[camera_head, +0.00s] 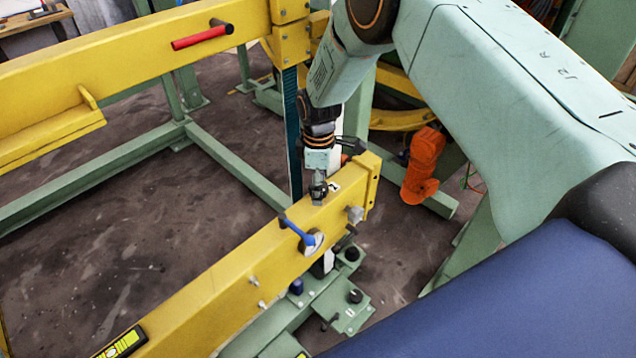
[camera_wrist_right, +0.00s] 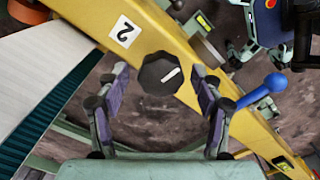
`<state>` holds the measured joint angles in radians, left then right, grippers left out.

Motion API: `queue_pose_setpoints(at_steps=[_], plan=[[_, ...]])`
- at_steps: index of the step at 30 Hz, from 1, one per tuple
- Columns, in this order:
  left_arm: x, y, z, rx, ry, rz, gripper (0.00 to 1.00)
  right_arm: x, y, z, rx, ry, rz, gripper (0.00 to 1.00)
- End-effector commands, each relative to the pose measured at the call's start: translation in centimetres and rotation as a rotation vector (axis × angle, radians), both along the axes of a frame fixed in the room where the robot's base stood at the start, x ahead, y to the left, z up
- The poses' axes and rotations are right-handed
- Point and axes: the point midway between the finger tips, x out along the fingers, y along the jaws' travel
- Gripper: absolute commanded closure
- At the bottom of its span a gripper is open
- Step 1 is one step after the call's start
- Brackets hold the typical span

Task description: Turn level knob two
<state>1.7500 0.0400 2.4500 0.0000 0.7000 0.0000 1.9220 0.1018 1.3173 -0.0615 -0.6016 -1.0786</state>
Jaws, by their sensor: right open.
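The level knob two is a black eight-sided knob (camera_wrist_right: 160,74) with a white pointer line, seen in the right wrist view. It sits on the yellow beam (camera_wrist_right: 205,88) next to a white label with the number 2 (camera_wrist_right: 124,32). The pointer line slants up to the right in that view. My right gripper (camera_wrist_right: 160,72) is open, with one finger on each side of the knob and a gap visible at both sides. In the head view my right gripper (camera_head: 319,192) is over the yellow beam near its far end and hides the knob. My left gripper is not in view.
A blue-handled lever (camera_head: 297,231) stands on the beam close to the gripper; its blue ball also shows in the right wrist view (camera_wrist_right: 275,82). A red handle (camera_head: 202,38) is on the other yellow beam (camera_head: 130,62). An orange part (camera_head: 424,165) is beyond the beam's end.

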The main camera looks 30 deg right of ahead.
Motion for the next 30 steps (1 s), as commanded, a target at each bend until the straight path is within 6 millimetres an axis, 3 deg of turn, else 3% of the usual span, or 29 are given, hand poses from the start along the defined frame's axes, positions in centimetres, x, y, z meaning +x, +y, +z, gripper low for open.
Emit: queue_pose_setpoints(at_steps=[5, 18, 24, 30], plan=[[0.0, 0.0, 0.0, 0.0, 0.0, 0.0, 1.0, 0.1, 0.0, 1.8, 0.0, -0.004, 0.0, 0.33], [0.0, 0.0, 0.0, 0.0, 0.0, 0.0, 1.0, 0.0, 0.0, 10.2, 0.0, -0.004, 0.0, 0.33], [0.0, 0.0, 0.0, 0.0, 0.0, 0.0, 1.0, 0.0, 0.0, 11.8, 0.0, -0.002, 0.0, 0.33], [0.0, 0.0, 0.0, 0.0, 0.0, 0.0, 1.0, 0.0, 0.0, 12.0, 0.0, -0.001, 0.0, 0.33]])
